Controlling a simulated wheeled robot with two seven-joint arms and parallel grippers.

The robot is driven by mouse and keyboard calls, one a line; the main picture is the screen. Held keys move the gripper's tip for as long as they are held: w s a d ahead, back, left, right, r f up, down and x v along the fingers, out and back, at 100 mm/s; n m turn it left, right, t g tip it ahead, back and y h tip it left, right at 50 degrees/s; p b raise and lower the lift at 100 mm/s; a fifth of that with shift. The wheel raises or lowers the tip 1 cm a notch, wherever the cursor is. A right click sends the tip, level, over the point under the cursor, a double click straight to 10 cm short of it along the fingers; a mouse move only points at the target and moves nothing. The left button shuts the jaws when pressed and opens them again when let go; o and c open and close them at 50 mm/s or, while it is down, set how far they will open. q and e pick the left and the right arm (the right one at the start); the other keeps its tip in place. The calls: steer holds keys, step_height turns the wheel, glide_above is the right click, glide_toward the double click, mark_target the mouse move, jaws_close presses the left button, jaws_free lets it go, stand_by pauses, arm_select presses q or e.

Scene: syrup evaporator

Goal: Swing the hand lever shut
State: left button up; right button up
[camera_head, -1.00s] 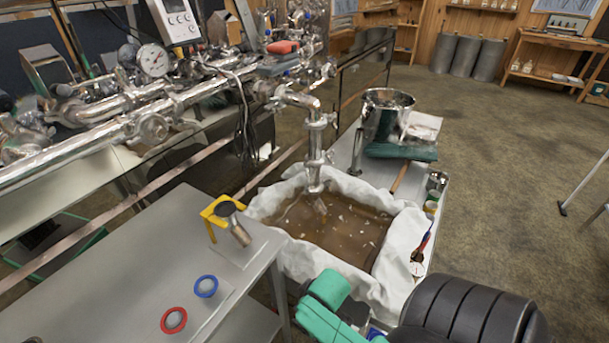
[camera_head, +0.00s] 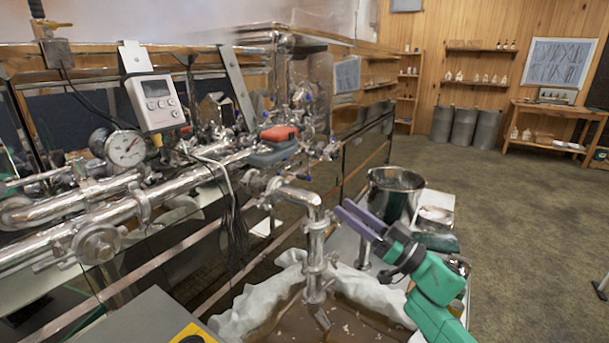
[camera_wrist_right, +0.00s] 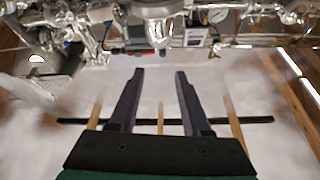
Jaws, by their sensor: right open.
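The steel pipework (camera_head: 150,195) runs across the left and middle, with a downspout (camera_head: 316,240) that drops into the cloth-lined basin. Small blue-tipped fittings (camera_head: 333,141) sit on the pipes near the spout. I cannot tell for sure which part is the hand lever. My right gripper (camera_head: 347,218) is raised just right of the downspout, with its fingers pointing left toward the pipe. In the right wrist view the fingers (camera_wrist_right: 160,75) are apart with nothing between them, and blurred pipework shows beyond them. My left gripper is not in view.
A white-cloth-lined basin (camera_head: 255,310) of brown liquid lies below the spout. A steel pot (camera_head: 395,190) stands behind my right gripper. A pressure gauge (camera_head: 125,148), a grey display box (camera_head: 157,100) and a red-and-grey case (camera_head: 279,133) are by the pipes. Open floor lies right.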

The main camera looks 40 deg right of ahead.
mark_target(302, 177)
steer(key=p+x, duration=0.3)
steer(key=x, duration=0.9)
steer(key=shift+a+r, duration=0.1)
steer(key=shift+r, duration=0.1)
steer(key=shift+w+a+r, duration=0.15)
steer(key=shift+w+a, duration=0.15)
steer(key=shift+w, duration=0.1)
steer(key=shift+d, duration=0.1)
jaws_close()
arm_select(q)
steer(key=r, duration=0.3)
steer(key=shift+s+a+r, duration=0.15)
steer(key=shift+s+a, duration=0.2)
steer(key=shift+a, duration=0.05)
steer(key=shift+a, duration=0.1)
